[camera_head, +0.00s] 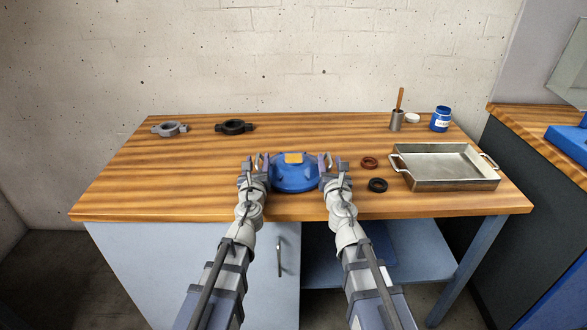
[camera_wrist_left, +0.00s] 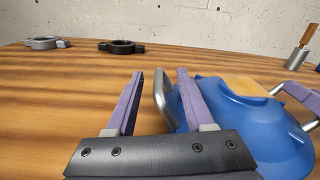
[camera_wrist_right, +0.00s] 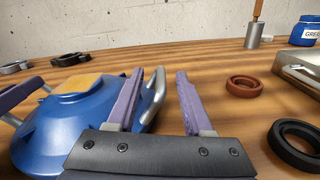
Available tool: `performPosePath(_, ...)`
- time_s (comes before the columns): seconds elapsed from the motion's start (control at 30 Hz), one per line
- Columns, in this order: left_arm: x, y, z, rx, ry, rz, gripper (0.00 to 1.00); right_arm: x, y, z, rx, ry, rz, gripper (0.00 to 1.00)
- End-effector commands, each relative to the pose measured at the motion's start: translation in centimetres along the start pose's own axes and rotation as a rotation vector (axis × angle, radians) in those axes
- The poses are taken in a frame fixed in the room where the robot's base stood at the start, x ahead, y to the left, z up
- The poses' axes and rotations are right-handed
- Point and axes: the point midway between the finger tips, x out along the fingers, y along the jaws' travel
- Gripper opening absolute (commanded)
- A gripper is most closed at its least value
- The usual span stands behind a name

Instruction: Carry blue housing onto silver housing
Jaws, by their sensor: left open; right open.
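The blue housing (camera_head: 295,180) sits on the wooden table near its front edge, with a tan patch on top and a metal handle on each side. My left gripper (camera_head: 257,162) is open at its left side; in the left wrist view the left handle (camera_wrist_left: 159,92) shows between the fingers. My right gripper (camera_head: 328,162) is open at its right side; in the right wrist view the right handle (camera_wrist_right: 158,88) shows between the fingers. No large silver housing can be made out; a grey ring-shaped part with side tabs (camera_head: 169,129) lies at the back left.
A black ring part with tabs (camera_head: 234,127) lies beside the grey one. To the right are a brown ring (camera_head: 369,162), a black ring (camera_head: 377,185) and a metal tray (camera_head: 398,172). A metal cup (camera_head: 396,121) and blue jar (camera_head: 440,119) stand behind. The table's left side is clear.

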Motion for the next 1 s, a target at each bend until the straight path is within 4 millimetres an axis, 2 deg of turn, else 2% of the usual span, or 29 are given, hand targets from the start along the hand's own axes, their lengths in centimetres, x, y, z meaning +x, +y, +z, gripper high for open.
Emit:
performPosePath(0.03, 0.96, -0.03, -0.01, 0.0, 0.0, 0.0, 0.53, 0.97, 0.01, 0.0, 0.0, 0.0, 0.0, 0.51)
performPosePath(0.13, 1.62, -0.02, -0.01, 0.0, 0.0, 0.0, 0.53, 1.63, -0.01, 0.0, 0.0, 0.0, 0.0, 0.51)
performPosePath(0.43, 1.66, 0.01, 0.0, 0.0, 0.0, 0.0, 0.52, 1.66, -0.02, 0.0, 0.0, 0.0, 0.0, 0.5)
performPosePath(0.87, 1.65, 0.03, 0.0, 0.0, 0.0, 0.0, 0.03, 1.65, -0.04, 0.0, 0.0, 0.0, -0.001, 0.02)
performPosePath(0.9, 1.65, 0.04, 0.0, 0.0, 0.0, 0.001, 0.0, 1.65, -0.06, 0.0, 0.0, 0.0, -0.001, 0.0)
performPosePath(1.0, 1.64, 0.07, 0.0, 0.0, 0.0, 0.001, 0.0, 1.64, -0.09, 0.01, 0.0, 0.0, -0.002, 0.0)
